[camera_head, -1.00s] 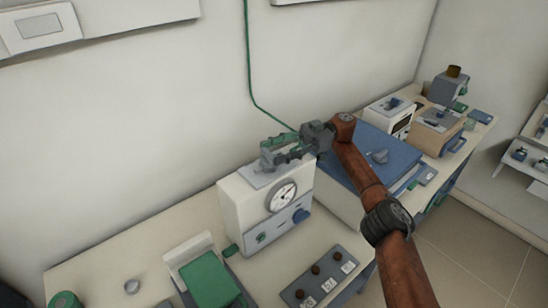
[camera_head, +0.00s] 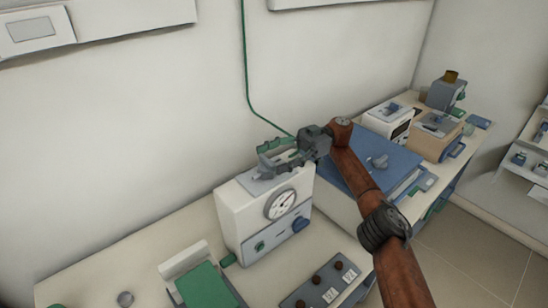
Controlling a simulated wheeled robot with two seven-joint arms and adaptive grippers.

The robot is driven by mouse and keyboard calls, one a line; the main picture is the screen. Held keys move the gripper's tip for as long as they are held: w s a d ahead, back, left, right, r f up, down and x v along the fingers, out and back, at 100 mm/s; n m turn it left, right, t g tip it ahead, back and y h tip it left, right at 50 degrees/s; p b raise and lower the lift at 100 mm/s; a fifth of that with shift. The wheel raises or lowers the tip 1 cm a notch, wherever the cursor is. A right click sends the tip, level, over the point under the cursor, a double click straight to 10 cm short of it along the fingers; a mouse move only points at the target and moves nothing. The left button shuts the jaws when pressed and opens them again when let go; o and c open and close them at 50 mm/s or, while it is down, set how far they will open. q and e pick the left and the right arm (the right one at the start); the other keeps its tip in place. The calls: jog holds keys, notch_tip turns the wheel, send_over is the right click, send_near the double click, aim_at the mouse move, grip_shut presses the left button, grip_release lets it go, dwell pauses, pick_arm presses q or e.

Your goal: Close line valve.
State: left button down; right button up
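A white box with a round dial gauge (camera_head: 280,204) on its front stands on the bench against the wall. A green line (camera_head: 248,80) runs down the wall to behind my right gripper. My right gripper (camera_head: 272,157) is just above the top of the box, its fingers pointing left and spread apart. A small green part shows between the fingers; I cannot tell whether it is the line valve or whether the fingers touch it. The gripper hides part of the box top. My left gripper is not in view.
A blue-topped unit (camera_head: 375,160) stands right of the box, under my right arm. A panel with several dark knobs (camera_head: 318,279) and a green-covered item (camera_head: 205,288) lie in front. The bench (camera_head: 150,255) is mostly clear left of the box.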

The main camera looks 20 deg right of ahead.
notch_tip(320, 180, up, 10)
dwell(0.7)
